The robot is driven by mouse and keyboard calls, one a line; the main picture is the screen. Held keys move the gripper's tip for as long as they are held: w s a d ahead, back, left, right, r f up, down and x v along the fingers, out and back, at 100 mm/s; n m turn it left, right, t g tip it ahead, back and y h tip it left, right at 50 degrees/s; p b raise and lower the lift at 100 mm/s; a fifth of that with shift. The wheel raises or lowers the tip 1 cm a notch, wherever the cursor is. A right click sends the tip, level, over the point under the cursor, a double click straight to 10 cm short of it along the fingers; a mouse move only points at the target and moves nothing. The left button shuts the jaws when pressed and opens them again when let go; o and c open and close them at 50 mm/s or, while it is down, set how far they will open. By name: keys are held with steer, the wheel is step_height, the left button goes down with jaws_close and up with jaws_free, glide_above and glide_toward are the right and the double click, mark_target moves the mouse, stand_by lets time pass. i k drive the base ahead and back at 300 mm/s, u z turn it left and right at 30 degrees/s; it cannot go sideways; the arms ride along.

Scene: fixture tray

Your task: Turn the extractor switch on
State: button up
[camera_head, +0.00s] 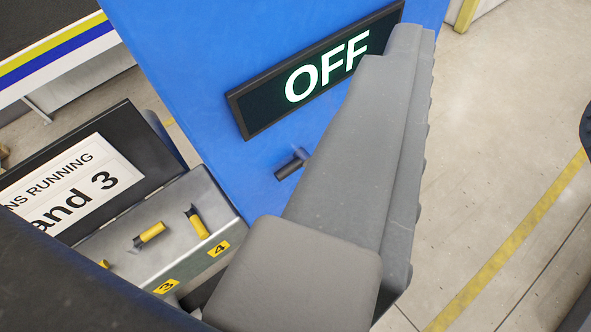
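A blue panel (205,75) carries a dark display (318,72) that reads OFF in white letters. Below the display a small black lever (290,165), which looks like the extractor switch, sticks out of the panel. My gripper (408,42) is the large grey shape running from the bottom middle to the top right. It covers the display's right end and part of the panel. Its tip lies above and right of the lever in the picture, apart from it. The gap between the fingers does not show, so I cannot tell open from shut.
A grey tray (181,258) at lower left holds yellow-handled parts (150,234) by labels 3 and 4. A white sign (70,188) stands behind it. A bench (75,60) is at upper left. Open floor (500,130) with a yellow line lies at right.

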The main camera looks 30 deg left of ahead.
mark_target(302, 157)
steer(key=u, duration=0.8)
steer(key=k, duration=1.15)
steer(key=z, duration=0.65)
steer(key=i, duration=1.05)
steer(key=u, duration=0.05)
